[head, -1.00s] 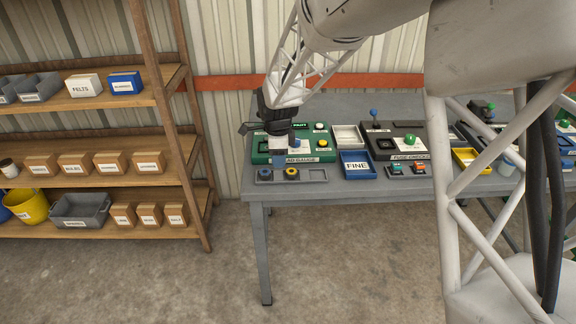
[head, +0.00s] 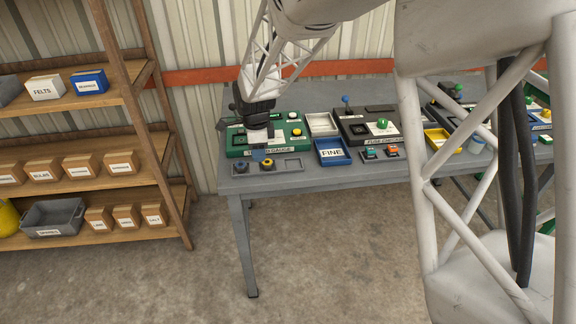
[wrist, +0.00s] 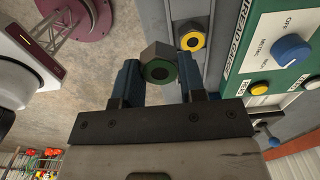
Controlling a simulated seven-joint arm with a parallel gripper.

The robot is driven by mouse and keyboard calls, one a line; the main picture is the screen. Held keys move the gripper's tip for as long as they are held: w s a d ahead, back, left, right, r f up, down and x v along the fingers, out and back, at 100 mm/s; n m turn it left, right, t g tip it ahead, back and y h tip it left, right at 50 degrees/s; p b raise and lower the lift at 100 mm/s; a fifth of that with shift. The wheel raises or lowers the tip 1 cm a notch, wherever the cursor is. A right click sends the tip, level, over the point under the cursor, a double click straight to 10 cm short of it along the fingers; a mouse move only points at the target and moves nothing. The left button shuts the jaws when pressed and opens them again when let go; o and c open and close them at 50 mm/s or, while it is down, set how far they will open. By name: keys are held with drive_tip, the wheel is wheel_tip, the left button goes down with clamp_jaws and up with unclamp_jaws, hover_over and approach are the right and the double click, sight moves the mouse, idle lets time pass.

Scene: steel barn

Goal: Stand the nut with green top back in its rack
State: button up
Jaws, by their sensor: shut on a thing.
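The nut with the green top (wrist: 158,68) is a grey hex nut with a green ring around its dark hole. My gripper (wrist: 158,75) is shut on it, one blue finger on each side. In the head view my gripper (head: 259,154) hangs just behind the rack, and the nut cannot be made out there. The grey rack (head: 292,164) lies along the table's front edge. A yellow-topped nut (head: 267,165) stands in its middle, also seen in the wrist view (wrist: 192,40). A dark, bluish nut (head: 241,167) seems to stand at its left. Its right place looks empty.
The green gauge panel (head: 236,146) with knob and buttons is right behind the rack. A blue FINE tray (head: 333,152) and a pale tray (head: 321,124) are to the right. A dark fuse panel (head: 383,131) stands beyond. Wooden shelves (head: 120,158) are at left.

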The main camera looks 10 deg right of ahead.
drive_tip(key=s+d+f, duration=0.2)
drive_tip(key=s+d, duration=0.9)
drive_tip(key=d, duration=0.1)
drive_tip(key=shift+s+d+f, duration=0.15)
drive_tip(key=shift+s+f, duration=0.1)
drive_tip(key=shift+s, duration=0.15)
drive_tip(key=shift+w, duration=0.1)
hover_over(293, 165)
drive_tip(key=shift+f, duration=0.75)
drive_tip(key=shift+f, duration=0.1)
drive_tip(key=shift+f, duration=1.65)
drive_tip(key=shift+f, duration=0.1)
